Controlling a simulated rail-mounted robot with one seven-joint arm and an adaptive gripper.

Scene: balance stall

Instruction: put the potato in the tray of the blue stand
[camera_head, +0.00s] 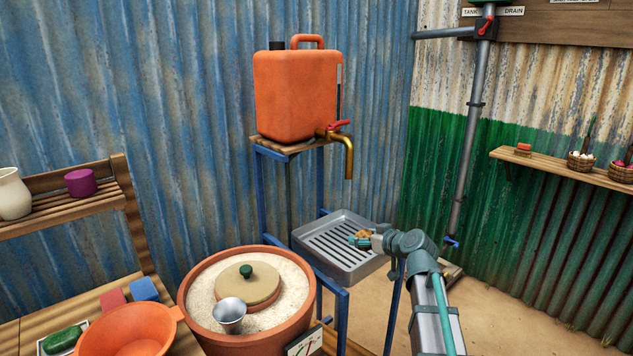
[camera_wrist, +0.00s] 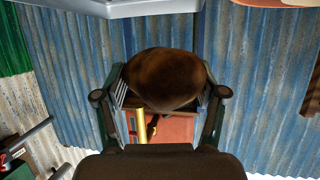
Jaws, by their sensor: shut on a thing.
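The brown potato (camera_wrist: 165,78) is held between the two fingers of my gripper (camera_wrist: 160,105) in the wrist view. In the head view my gripper (camera_head: 361,239) appears over the right part of the grey slatted tray (camera_head: 318,262), with a small bit of the potato (camera_head: 363,234) showing. The tray sits on the blue stand (camera_head: 342,312), below the orange canister. A grey edge, likely the tray's (camera_wrist: 150,8), crosses the top of the wrist view. The gap between potato and slats cannot be judged.
The orange canister (camera_head: 296,95) with its brass tap (camera_head: 348,155) stands above and behind the tray. A clay pot of sand (camera_head: 205,285) with a lid and metal cup stands to the left. A grey pipe (camera_head: 470,140) runs down the wall at right.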

